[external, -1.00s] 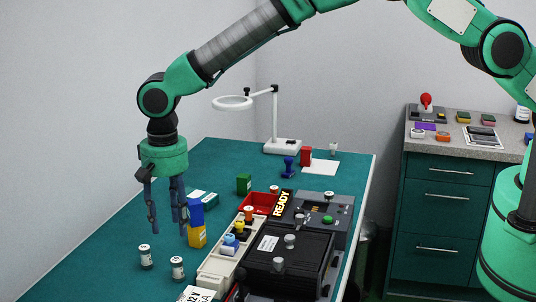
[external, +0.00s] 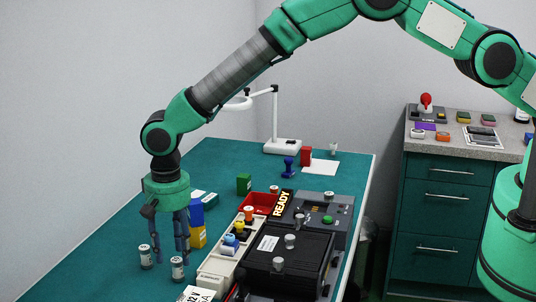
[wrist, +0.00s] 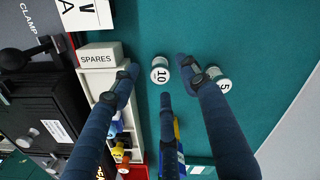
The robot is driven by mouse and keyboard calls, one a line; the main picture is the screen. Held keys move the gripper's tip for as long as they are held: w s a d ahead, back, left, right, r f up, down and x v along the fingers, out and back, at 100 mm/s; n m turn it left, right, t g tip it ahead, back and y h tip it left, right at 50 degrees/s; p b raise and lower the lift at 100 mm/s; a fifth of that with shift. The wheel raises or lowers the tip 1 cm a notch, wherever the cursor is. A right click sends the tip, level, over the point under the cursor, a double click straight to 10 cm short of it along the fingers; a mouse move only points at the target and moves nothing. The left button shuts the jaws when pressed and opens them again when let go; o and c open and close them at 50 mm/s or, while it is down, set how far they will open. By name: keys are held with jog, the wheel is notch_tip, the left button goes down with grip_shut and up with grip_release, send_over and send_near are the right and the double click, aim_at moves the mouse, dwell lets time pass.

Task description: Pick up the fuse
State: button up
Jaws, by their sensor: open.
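Two small white-and-grey cylinders, which look like fuses, stand upright on the green table. The fuse marked 10 (external: 177,268) is nearer the spares tray; it also shows in the wrist view (wrist: 160,74). The fuse marked 5 (external: 145,257) stands to its left; in the wrist view it is on the right (wrist: 222,84), partly behind a finger. My gripper (external: 172,258) points down with its fingers spread and empty. In the wrist view the fingertips (wrist: 158,78) surround the fuse marked 10, with it showing between them. I cannot tell whether any finger touches it.
The cream tray marked SPARES (wrist: 99,55) lies close beside the fingers. A blue-and-yellow block stack (external: 197,225) stands just behind them. A black-lidded case (external: 262,262) and a READY panel (external: 283,203) lie to the right. The table's left front is clear.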

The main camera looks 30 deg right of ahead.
aim_at(177, 259)
jog(key=shift+w+d+f+p, duration=0.15)
jog(key=shift+f+p, duration=0.15)
jog(key=shift+f, duration=2.3)
grip_shut()
